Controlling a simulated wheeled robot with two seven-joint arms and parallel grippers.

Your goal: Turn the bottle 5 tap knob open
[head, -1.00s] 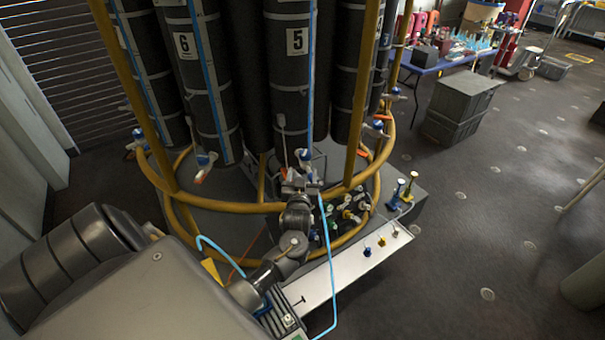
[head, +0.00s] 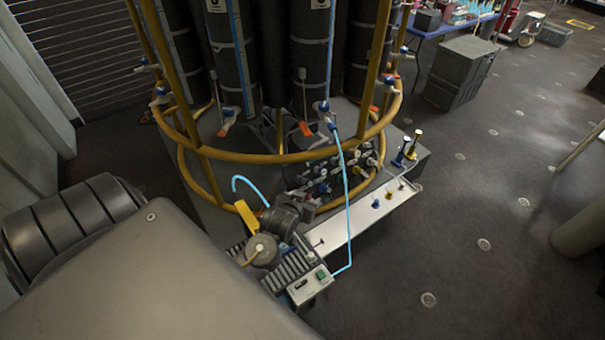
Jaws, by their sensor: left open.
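Bottle 5 (head: 314,55) is a tall dark cylinder; its number label is cut off at the top edge of the head view. Its tap (head: 323,108), white with blue parts, sits at the bottle's foot above the yellow ring. An orange piece (head: 305,128) hangs just left of it. I cannot tell how the knob is turned. My left gripper (head: 308,206) is in front of and below the tap, clear of it, near the manifold. It is open and holds nothing that I can see; its fingers are small and dark. My right gripper is not in view.
A yellow ring frame (head: 262,158) with posts surrounds the bottles. A light blue hose (head: 345,180) runs down from near the tap. A manifold of small valves (head: 335,172) and a white shelf (head: 352,222) with small knobs lie below. Open floor is at right.

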